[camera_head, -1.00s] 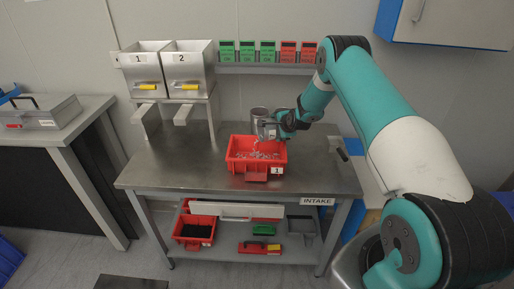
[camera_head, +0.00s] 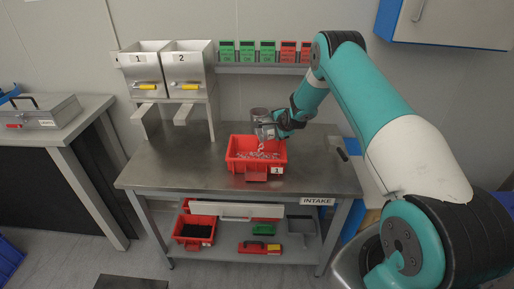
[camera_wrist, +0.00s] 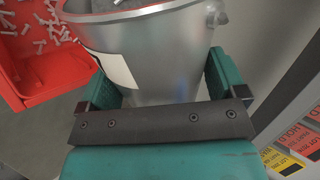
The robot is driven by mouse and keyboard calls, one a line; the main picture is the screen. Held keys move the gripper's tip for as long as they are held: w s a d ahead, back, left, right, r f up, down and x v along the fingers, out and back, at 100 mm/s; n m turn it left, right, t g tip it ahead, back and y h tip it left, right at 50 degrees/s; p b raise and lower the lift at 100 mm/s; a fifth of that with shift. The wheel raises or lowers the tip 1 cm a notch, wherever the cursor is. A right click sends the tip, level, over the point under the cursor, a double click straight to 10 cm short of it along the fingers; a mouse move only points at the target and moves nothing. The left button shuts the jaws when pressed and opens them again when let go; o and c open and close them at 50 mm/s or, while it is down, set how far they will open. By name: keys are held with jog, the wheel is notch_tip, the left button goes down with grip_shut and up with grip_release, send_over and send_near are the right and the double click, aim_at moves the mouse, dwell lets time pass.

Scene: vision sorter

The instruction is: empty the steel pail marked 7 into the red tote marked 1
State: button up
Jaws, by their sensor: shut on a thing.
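The steel pail (camera_wrist: 165,55) is gripped between the teal fingers of my gripper (camera_wrist: 163,75). A white label (camera_wrist: 112,65) shows on its side, but its number cannot be read. Some grey content shows inside the pail's mouth at the top of the wrist view. In the head view the pail (camera_head: 266,132) is held just above the back right of the red tote marked 1 (camera_head: 256,171); its exact tilt is hard to tell. The tote stands on the steel table and holds many small pale pieces; its corner (camera_wrist: 38,98) also shows in the wrist view.
Two steel bins marked 1 (camera_head: 140,65) and 2 (camera_head: 190,65) are at the back left. Green and red cards (camera_head: 268,52) line the back shelf. The table's left side (camera_head: 175,165) is clear.

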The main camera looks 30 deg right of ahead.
jog(key=shift+w+a+r+n+h+b, duration=0.25)
jog(key=shift+a+r+n+h+b, duration=0.65)
jog(key=shift+a+h+b, duration=0.4)
dwell(1.7)
jog(key=shift+d+r+g+p, duration=0.1)
jog(key=shift+d+g+p, duration=0.15)
jog(key=shift+g+p, duration=0.05)
